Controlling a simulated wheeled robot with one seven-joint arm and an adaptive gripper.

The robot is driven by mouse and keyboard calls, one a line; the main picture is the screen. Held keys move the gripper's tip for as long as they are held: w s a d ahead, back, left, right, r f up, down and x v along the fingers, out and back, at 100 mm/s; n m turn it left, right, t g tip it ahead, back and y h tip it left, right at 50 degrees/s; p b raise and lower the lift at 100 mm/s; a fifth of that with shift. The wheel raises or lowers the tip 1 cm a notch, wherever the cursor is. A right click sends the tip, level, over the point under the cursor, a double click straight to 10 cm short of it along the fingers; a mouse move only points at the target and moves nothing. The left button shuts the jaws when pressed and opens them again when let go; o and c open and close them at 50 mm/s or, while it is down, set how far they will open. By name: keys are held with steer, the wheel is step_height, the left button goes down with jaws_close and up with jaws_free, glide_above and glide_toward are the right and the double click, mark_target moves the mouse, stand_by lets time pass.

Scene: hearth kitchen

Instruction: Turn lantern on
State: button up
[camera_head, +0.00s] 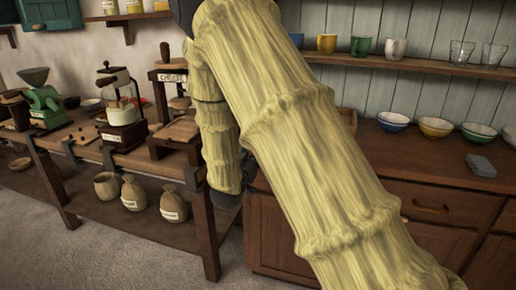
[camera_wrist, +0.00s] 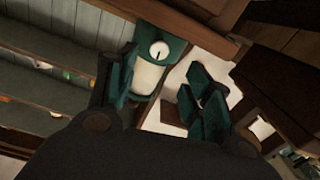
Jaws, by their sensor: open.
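In the wrist view a teal housing with a round white dial bearing a dark mark (camera_wrist: 159,50) and a pale cream panel stands out against the wall. It looks like the lantern, but I cannot be sure. My gripper (camera_wrist: 162,90) is open, with one teal finger on each side of the pale panel and nothing clearly held between them. I cannot tell whether a finger touches it. In the head view my arm covers the middle, and neither my gripper nor a lantern can be made out there.
In the head view a wooden bench (camera_head: 85,210) with grinders stands at left. A counter (camera_head: 375,145) with several bowls is at right, below a shelf (camera_head: 400,65) of cups and glasses. Dark wooden beams (camera_wrist: 285,75) lie close on the right of the wrist view.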

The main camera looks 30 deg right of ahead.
steer(key=shift+v, duration=1.1)
steer(key=shift+f, duration=0.1)
steer(key=w+a+f+m+y+b, duration=0.2)
steer(key=a+f+m+b, duration=0.3)
steer(key=m, duration=1.2)
steer(key=d+r+m+h+b, duration=0.1)
steer(key=d+r+m, duration=0.2)
steer(key=m, duration=0.7)
steer(key=d+r+m+h+b, duration=0.1)
steer(key=d+r+m+b, duration=0.15)
steer(key=m, duration=0.75)
steer(key=shift+m, duration=0.3)
steer(key=x, duration=0.7)
steer(key=s+x, duration=0.1)
steer(key=x, duration=0.2)
steer(key=shift+w+d+f+p, duration=0.25)
steer(key=shift+d+p, duration=0.15)
steer(key=shift+d, duration=0.2)
